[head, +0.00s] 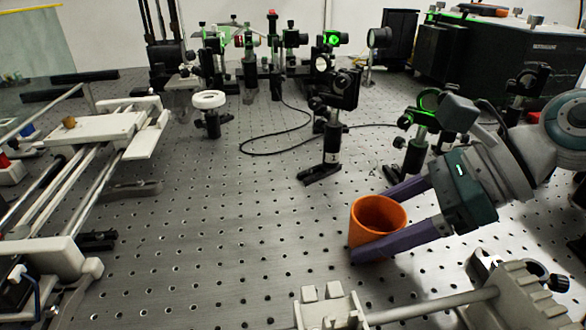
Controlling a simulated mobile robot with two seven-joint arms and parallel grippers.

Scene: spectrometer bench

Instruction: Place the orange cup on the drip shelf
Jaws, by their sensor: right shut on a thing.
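The orange cup (378,214) is upright, with its open rim facing up, at the right of centre in the head view. My right gripper (372,224) reaches in from the right, with its purple fingers on either side of the cup and shut on it. The near finger crosses the front of the cup's lower part. I cannot tell whether the cup's base touches the bench. No thing in view can be clearly made out as the drip shelf. My left gripper is not in view.
The perforated bench (220,235) is clear left of the cup. A rail stage with a white plate (105,128) stands at the left. A black optic mount (330,140) stands behind the cup. A metal rod fixture (430,306) lies in front. A black cable (268,140) curves behind.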

